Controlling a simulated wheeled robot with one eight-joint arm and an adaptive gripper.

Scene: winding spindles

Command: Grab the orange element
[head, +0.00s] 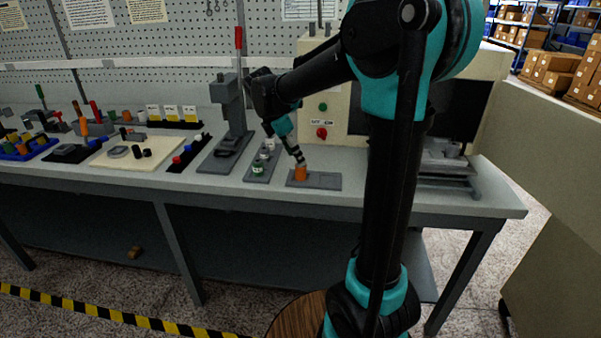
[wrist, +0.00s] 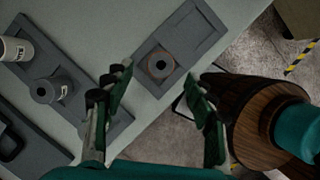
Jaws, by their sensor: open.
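The orange element (head: 300,173) is a short upright cylinder standing on a flat grey plate (head: 325,181) near the front edge of the workbench. In the wrist view it appears from above as a dull brownish ring (wrist: 160,65) with a dark centre hole, on one end of the grey plate (wrist: 199,30). My gripper (head: 298,158) is just above the orange element in the head view. In the wrist view my gripper (wrist: 159,76) is open, its dark green fingers spread to either side of the ring. Nothing is held between them.
Left of the plate, a grey tray (head: 259,177) holds small labelled cylinders. A grey press with a red handle (head: 238,38) stands further left, beside trays of small parts. A cream machine (head: 337,116) stands behind. The bench's front edge is close.

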